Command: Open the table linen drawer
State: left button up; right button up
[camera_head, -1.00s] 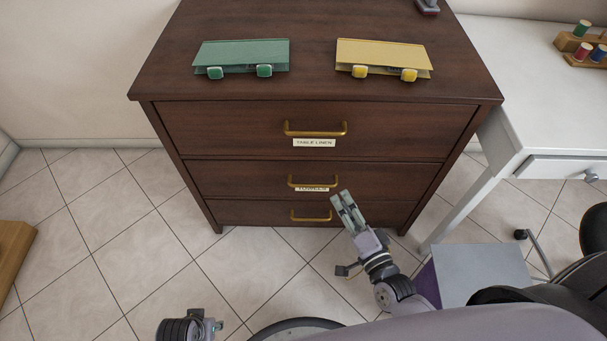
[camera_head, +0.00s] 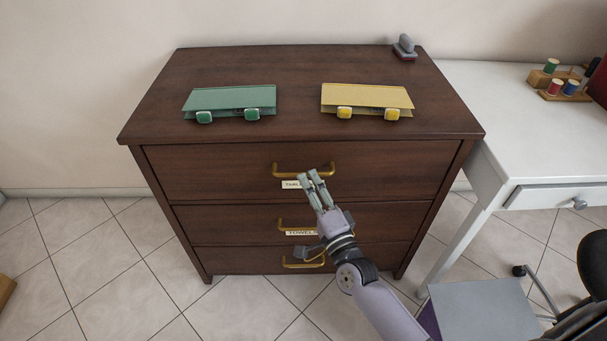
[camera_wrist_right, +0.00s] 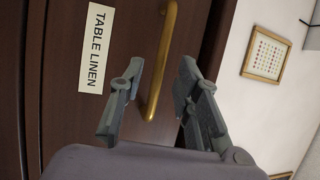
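The table linen drawer (camera_head: 380,165) is the top drawer of a dark brown chest, and it is shut. Its brass bar handle (camera_head: 290,173) sits above a white label, partly covered by my gripper. In the right wrist view the label (camera_wrist_right: 95,48) reads TABLE LINEN, and the handle (camera_wrist_right: 161,65) stands between the fingers' directions, beyond the tips. My right gripper (camera_head: 312,176) is open and empty in front of the handle's right part. In the wrist view its fingers (camera_wrist_right: 161,80) are spread on both sides of the handle's near end; contact cannot be told. My left gripper is out of view.
Two lower drawers with brass handles are shut; one is labelled TOWELS (camera_head: 301,233). A green binder-like object (camera_head: 230,98) and a yellow one (camera_head: 367,96) lie on top, with a stamp-like object (camera_head: 404,47) behind. A white desk (camera_head: 510,110) stands at right.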

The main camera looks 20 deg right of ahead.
jog(key=shift+x, duration=1.95)
jog(key=shift+c, duration=0.3)
grip_shut()
